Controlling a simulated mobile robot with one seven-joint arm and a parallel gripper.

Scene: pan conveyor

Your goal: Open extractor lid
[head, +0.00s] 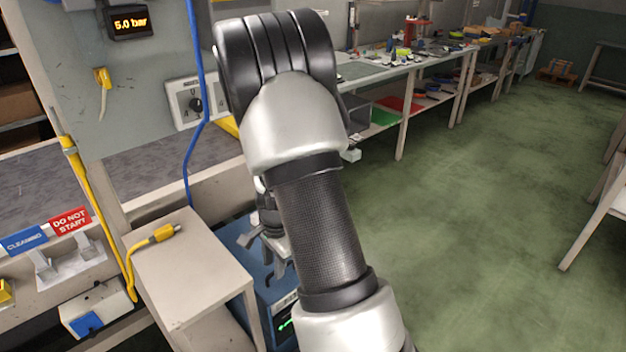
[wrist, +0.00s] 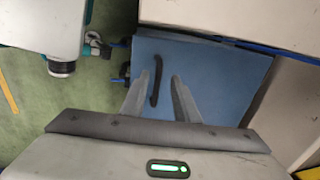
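The extractor (head: 235,238) is a blue box on the floor, partly hidden by my arm in the head view. In the wrist view its flat blue lid (wrist: 215,75) looks shut, with a dark bar handle (wrist: 157,82) across it. My gripper (wrist: 160,78) is open over the lid. Its two fingers lie on either side of the handle in the picture, with the handle nearer the left finger. I cannot tell how far the fingertips are above the lid. In the head view my gripper (head: 276,252) shows only partly behind my arm.
A small beige table (head: 190,262) stands close left of the extractor, with a yellow connector (head: 160,236) on top. A blue hose (head: 198,80) hangs behind. A long workbench (head: 400,72) carries tools at the back. The green floor (head: 480,200) to the right is clear.

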